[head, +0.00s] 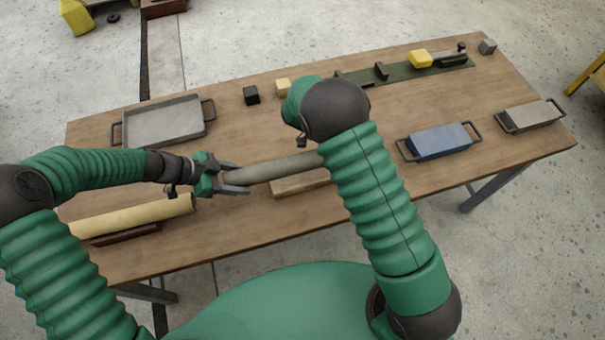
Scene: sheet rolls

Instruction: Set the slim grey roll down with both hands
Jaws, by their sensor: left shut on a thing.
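The slim grey roll (275,169) lies across the middle of the head view, in front of my body. My left gripper (236,182) is shut on its left end, with a finger on each side. The roll's right end goes out of sight behind my right arm. My right gripper is hidden behind that arm, so I cannot see how it stands to the roll. A light wooden block (300,184) shows just under the roll; I cannot tell whether the roll touches it.
The wooden table (225,232) holds a cream roll (140,214) at left, a grey tray (163,122), a blue handled box (438,141) and a grey handled box (530,116). Small blocks and a green strip (400,77) line the far edge. The front middle is bare.

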